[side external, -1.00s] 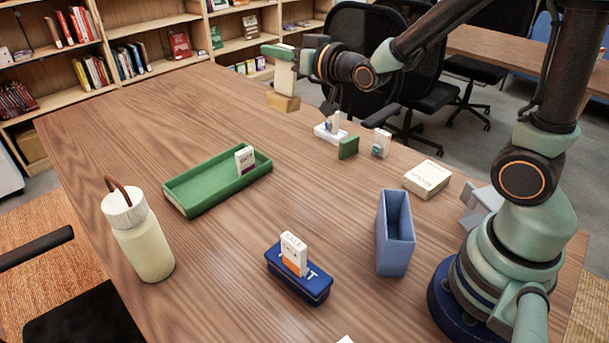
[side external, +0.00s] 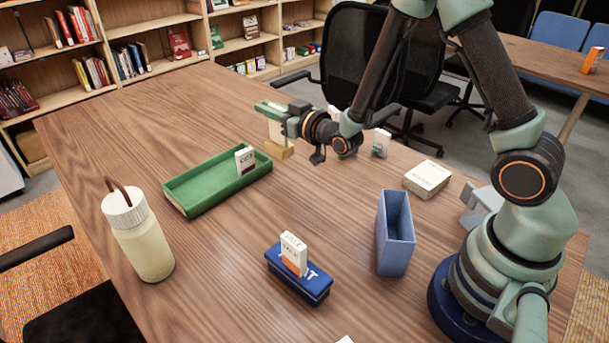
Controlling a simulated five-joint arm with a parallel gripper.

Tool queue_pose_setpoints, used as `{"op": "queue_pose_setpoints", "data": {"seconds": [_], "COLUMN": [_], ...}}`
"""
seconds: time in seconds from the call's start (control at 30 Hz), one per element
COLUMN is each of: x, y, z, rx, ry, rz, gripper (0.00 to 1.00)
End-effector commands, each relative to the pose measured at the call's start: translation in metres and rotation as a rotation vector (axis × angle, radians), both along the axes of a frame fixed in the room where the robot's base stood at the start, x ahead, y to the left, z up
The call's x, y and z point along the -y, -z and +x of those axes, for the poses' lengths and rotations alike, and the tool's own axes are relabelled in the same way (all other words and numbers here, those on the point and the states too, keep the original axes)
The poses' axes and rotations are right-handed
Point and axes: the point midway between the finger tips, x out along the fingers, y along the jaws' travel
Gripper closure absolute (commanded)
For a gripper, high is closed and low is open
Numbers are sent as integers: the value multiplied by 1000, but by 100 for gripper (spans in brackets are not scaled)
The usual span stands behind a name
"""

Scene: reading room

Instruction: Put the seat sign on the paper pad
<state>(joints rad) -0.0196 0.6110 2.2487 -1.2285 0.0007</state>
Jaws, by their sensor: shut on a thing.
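My gripper (side external: 272,110) is shut on the seat sign (side external: 280,150), a pale upright plate on a light wooden foot. The sign hangs upright below the jaws, behind and right of the green tray; whether its foot touches the table is hard to tell. The paper pad (side external: 427,178) is a thick cream block with small print. It lies flat toward the table's right edge, clear of my gripper, and nothing lies on it.
A green tray (side external: 181,204) holds a small white card box (side external: 245,159). A blue open holder (side external: 394,245), a dark blue tin (side external: 300,285) with a white-orange box (side external: 293,253) and a cream bottle (side external: 145,245) stand nearer. A small white box (side external: 381,143) is near the far edge.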

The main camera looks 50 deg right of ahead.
Motion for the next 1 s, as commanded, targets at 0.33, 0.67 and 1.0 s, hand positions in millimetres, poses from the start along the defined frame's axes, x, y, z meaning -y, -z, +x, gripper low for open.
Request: {"op": "queue_pose_setpoints", "data": {"seconds": [0.33,0.67,1.0], "x": [0,0,0], "y": [48,75,88], "z": [0,0,0], "rx": [0,-2,2], "ry": [0,0,0], "rz": [0,0,0], "gripper": [100,100,100]}}
